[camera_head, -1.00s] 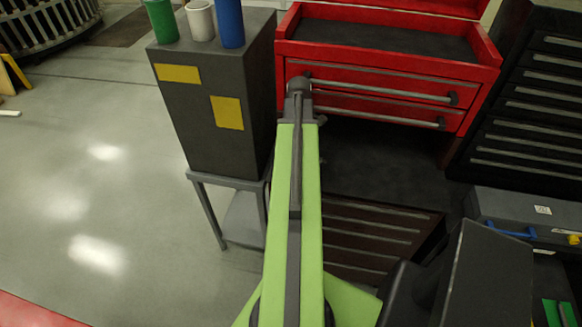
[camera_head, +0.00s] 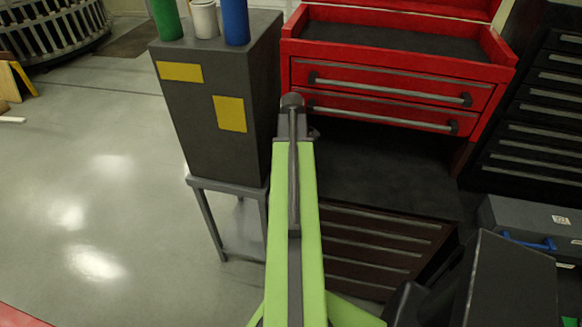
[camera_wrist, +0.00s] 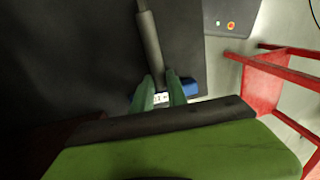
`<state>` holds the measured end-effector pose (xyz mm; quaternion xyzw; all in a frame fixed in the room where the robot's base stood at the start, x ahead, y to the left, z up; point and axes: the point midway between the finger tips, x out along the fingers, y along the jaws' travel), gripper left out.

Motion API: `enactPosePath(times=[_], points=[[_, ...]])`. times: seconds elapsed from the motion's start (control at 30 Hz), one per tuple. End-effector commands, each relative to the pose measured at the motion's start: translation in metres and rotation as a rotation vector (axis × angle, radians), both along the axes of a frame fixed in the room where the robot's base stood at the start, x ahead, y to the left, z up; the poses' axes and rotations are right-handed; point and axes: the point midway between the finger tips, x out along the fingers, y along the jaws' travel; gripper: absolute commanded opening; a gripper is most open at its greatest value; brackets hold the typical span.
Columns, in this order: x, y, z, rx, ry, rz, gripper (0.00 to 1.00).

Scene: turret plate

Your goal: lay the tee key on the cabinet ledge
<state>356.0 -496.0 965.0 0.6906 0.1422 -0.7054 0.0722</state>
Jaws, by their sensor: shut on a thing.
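The tee key (camera_wrist: 150,40), with a grey shaft and a blue cross handle, is in the wrist view. My gripper (camera_wrist: 162,92) is shut on it near the handle, its two green fingers either side. The shaft points away toward the top of the picture, over a dark surface. In the head view my green arm reaches forward and its wrist end hides the gripper and the key. A dark flat top, likely the cabinet ledge (camera_head: 385,180), lies in front of the red chest, above a drawered dark front (camera_head: 370,245). I cannot tell the key's height above it.
The red tool chest (camera_head: 400,75) stands behind the dark top. A grey cabinet (camera_head: 200,120) with several coloured cylinders is left of my arm, on a stand. Black drawers (camera_head: 545,110) and a grey case (camera_head: 525,225) are at right. Open floor lies left.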

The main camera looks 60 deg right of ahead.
Motion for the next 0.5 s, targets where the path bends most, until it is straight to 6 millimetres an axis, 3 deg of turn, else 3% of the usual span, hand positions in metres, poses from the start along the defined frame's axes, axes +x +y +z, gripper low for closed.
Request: enactPosePath(times=[0.03, 0.07, 0.2, 0.5], points=[[0.0001, 0.0001, -0.0036, 0.0, 0.0, 0.0, 0.0], [0.0001, 0.0001, -0.0019, 0.0, 0.0, 0.0, 0.22], [0.0002, 0.0002, -0.0015, 0.0, 0.0, 0.001, 0.4], [0.0005, 0.0003, -0.0007, 0.0, 0.0, 0.001, 0.4]])
